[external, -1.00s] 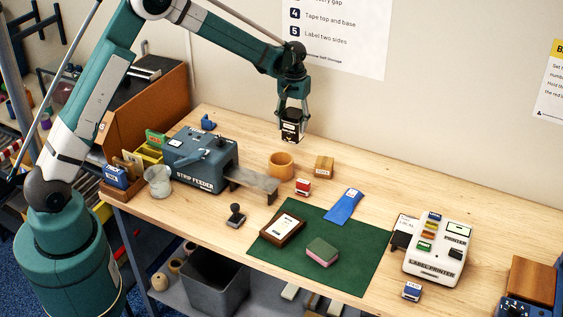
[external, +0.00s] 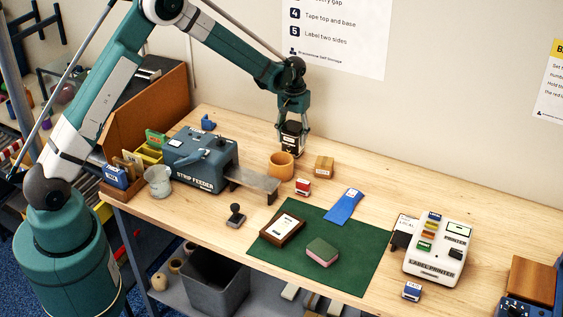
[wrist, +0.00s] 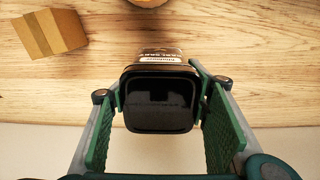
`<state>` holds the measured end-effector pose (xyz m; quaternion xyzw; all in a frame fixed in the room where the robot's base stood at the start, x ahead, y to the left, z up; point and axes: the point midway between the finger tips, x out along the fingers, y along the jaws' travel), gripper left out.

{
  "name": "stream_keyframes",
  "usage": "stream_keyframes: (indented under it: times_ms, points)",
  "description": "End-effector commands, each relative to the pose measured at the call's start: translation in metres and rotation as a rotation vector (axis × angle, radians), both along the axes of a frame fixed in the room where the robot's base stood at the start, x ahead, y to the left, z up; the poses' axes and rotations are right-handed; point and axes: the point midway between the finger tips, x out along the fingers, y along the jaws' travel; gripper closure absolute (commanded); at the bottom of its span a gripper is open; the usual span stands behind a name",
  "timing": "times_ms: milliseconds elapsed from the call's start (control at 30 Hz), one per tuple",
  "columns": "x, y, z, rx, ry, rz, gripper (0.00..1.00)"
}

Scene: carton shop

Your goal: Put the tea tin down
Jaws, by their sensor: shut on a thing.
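The tea tin (external: 291,139) is a dark, boxy tin with a pale label, upright in my gripper (external: 292,128). My gripper is shut on it, with one finger on each side. In the wrist view the tin's black lid (wrist: 160,103) faces the camera between the green finger pads, and part of its label shows beyond the lid. The tin is low over the back of the wooden bench, behind the orange cup. I cannot tell whether its base touches the bench top.
The orange cup (external: 281,165) stands just in front of the tin, and a small cardboard box (external: 324,166) is to its right. The strip feeder (external: 200,157) is at left. The wall rises close behind. Bare bench (external: 400,192) lies to the right.

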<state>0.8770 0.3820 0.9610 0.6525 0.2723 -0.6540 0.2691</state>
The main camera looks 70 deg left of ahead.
Motion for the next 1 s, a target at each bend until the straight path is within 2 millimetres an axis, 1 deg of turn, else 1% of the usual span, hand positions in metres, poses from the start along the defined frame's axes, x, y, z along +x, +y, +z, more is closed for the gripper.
stream_keyframes:
  times_ms: [133, 567, 600, 700, 1000]
  points:
    - [-0.0002, 0.0000, -0.0083, 0.000, 0.000, 0.000, 0.69]
    - [-0.0002, -0.0001, -0.0125, 0.000, 0.000, 0.000, 0.69]
    - [-0.0002, -0.0001, -0.0129, 0.000, 0.000, 0.000, 0.52]
    - [-0.0002, -0.0001, -0.0120, 0.000, 0.000, 0.000, 0.39]
    - [-0.0002, -0.0001, -0.0118, 0.000, 0.000, 0.000, 0.38]
